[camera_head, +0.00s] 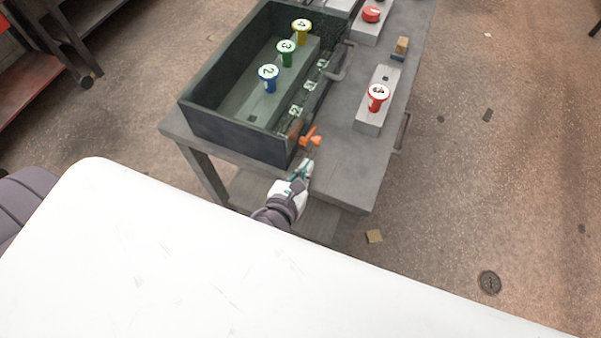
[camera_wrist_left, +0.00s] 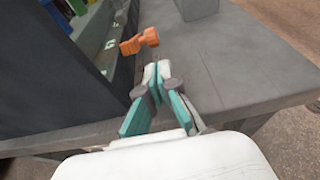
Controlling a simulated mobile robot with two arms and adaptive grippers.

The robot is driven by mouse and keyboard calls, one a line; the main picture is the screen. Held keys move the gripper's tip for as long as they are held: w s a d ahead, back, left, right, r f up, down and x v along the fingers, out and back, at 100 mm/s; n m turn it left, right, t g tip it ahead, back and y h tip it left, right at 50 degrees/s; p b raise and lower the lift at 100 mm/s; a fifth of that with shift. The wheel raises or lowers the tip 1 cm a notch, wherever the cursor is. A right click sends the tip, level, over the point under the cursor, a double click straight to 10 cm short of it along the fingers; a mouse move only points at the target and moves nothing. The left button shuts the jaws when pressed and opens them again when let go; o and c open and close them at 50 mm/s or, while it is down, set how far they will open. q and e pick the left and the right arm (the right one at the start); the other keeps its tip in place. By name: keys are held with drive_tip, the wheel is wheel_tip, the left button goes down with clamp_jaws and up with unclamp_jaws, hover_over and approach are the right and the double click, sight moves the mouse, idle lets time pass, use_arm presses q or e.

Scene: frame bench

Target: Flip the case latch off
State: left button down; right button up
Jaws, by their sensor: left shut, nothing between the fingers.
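The dark open case (camera_head: 235,135) stands on the grey bench, with numbered knobs inside it. An orange latch (camera_head: 311,137) sits at its near right corner, on the side of the case. The latch also shows in the left wrist view (camera_wrist_left: 140,41), just beyond my fingertips. My left gripper (camera_head: 304,166) is at the near edge of the bench, just below the latch in the head view. Its fingers (camera_wrist_left: 157,68) are closed together with nothing between them, and a small gap seems to separate them from the latch. My right gripper is not in view.
The grey bench (camera_head: 345,180) is clear to the right of the latch. A red knob (camera_head: 378,92) on a grey block stands farther right. Blue (camera_head: 268,73), green (camera_head: 287,47) and yellow (camera_head: 302,25) knobs stand in the case. A bar handle (camera_head: 341,72) sticks out from its right side.

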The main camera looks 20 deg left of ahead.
sight(313, 157)
use_arm(q)
drive_tip(key=x, duration=0.4)
drive_tip(key=shift+w+f, duration=0.15)
drive_tip(key=shift+w, duration=0.25)
drive_tip(key=shift+p, duration=0.3)
drive_tip(key=shift+r+p, duration=0.3)
drive_tip(key=shift+p, duration=0.05)
